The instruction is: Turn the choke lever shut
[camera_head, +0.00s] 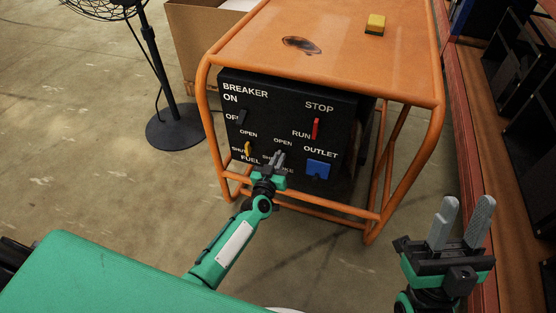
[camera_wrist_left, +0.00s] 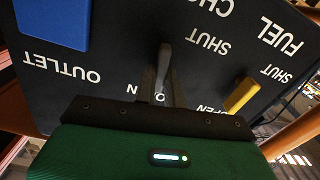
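The choke lever is a small grey lever on the black panel (camera_head: 345,107) of the orange generator, by the choke's OPEN and SHUT labels. In the left wrist view, seen upside down, a grey upright shape (camera_wrist_left: 163,65) stands at the fingers, and lever and fingertips are hard to tell apart. My left gripper (camera_head: 280,160) is at the choke, its fingers close together and hiding most of the lever. Whether they grip it cannot be told. My right gripper (camera_head: 461,222) is open and empty, well right of the panel and away from it.
The yellow fuel lever (camera_head: 248,149) is left of the choke; the blue outlet (camera_head: 318,168) is right. A red run/stop switch (camera_head: 316,128) and black breaker switch (camera_head: 242,116) sit above. Orange frame tubes (camera_head: 208,125) surround the panel. A yellow sponge (camera_head: 375,24) lies on top.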

